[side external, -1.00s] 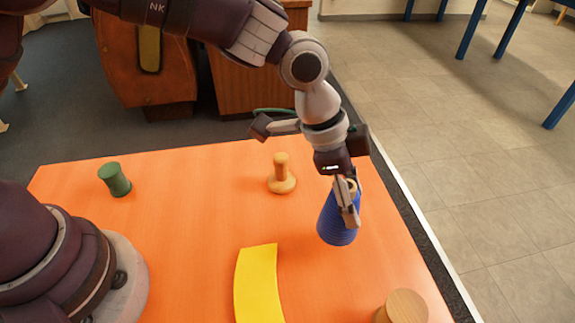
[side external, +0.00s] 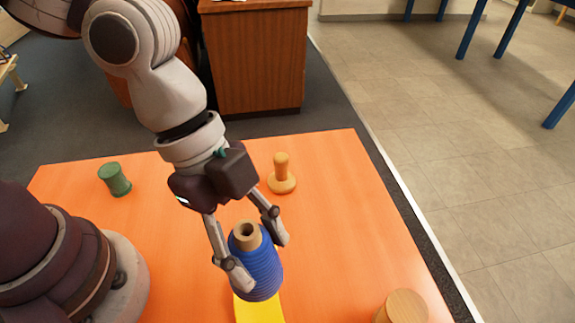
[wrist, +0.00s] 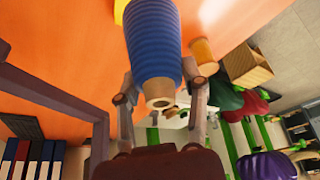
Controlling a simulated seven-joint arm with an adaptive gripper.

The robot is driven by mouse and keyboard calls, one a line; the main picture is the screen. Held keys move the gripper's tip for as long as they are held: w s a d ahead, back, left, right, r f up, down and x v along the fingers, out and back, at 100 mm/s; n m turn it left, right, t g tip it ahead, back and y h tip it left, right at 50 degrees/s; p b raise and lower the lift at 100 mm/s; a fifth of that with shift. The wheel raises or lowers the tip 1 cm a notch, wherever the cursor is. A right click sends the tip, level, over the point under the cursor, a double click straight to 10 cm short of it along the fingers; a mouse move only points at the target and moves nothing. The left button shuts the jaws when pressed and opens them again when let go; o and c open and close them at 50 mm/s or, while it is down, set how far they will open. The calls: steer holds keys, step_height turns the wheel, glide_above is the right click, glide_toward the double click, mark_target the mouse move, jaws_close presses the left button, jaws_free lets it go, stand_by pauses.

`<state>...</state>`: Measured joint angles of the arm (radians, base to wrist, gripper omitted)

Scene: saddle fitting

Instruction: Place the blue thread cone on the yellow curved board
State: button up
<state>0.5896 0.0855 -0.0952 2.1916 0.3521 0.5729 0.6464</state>
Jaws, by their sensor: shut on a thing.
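The blue thread cone (side external: 262,272) is ribbed, with a tan tube showing at its top, and stands close to upright between my gripper's fingers. My gripper (side external: 256,256) is shut on it, one finger on each side near its upper part. In the wrist view the cone (wrist: 152,38) also sits between the fingers, tan end toward the camera. The yellow curved board (side external: 262,312) lies on the orange table, its near part showing just below the cone. The cone hides the rest of it. I cannot tell whether the cone touches the board.
On the orange table (side external: 350,250), a green spool (side external: 115,180) stands at the far left and a wooden peg on a round base (side external: 282,176) at the back. A round wooden piece (side external: 405,306) stands at the front right. The table's right part is otherwise clear.

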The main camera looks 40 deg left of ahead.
mark_target(262, 279)
step_height(262, 279, down, 7)
steer(key=shift+r, duration=0.1)
steer(key=o, duration=1.2)
steer(key=v, duration=1.2)
steer(key=w+a+r+n+t+y, duration=0.2)
steer(key=a+n+t+y, duration=0.2)
steer(key=a+n, duration=1.2)
steer(key=shift+r+n+t+y, duration=0.2)
steer(key=shift+n+t+y, duration=0.1)
steer(key=shift+n+t, duration=0.6)
steer(key=shift+w, duration=0.1)
